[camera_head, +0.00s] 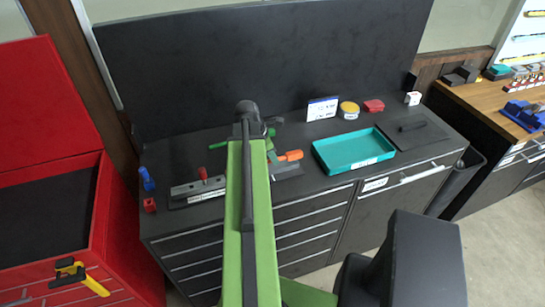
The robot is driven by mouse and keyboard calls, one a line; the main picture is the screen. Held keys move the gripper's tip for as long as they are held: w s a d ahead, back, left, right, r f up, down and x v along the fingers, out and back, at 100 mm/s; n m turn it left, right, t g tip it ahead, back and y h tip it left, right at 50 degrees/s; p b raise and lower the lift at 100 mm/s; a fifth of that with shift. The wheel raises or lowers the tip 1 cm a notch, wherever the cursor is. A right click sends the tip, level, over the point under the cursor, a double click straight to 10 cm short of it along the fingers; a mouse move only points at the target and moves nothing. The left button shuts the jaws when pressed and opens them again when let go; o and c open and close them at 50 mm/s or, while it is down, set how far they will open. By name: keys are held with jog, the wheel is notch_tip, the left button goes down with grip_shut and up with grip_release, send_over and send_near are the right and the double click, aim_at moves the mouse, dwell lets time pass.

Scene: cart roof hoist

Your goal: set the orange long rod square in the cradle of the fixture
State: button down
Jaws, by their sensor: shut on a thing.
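The orange long rod (291,156) shows only as a short orange end just right of my green arm; the rest is hidden behind the arm and gripper. My gripper (272,156) is mostly hidden by the arm and is shut on the rod. The fixture (198,188) is on the bench as a low grey block with a white label on a dark plate, left of my arm. A red knob (203,173) stands on it. The cradle is hidden, and I cannot tell whether the rod touches it or lies square.
A teal tray (329,169) and a dark mat (432,136) with a black piece lie to the right. Blue (147,180) and red (149,205) pieces stand at the left edge.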

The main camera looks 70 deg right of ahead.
jog(key=shift+f+b, duration=0.35)
jog(key=shift+f, duration=0.4)
jog(key=shift+f, duration=0.2)
jog(key=c, duration=1.3)
grip_release()
jog(key=p+v, duration=1.6)
jog(key=v, duration=0.1)
jog(key=shift+a+r, duration=0.15)
jog(key=shift+r, duration=0.05)
jog(key=shift+w, duration=0.1)
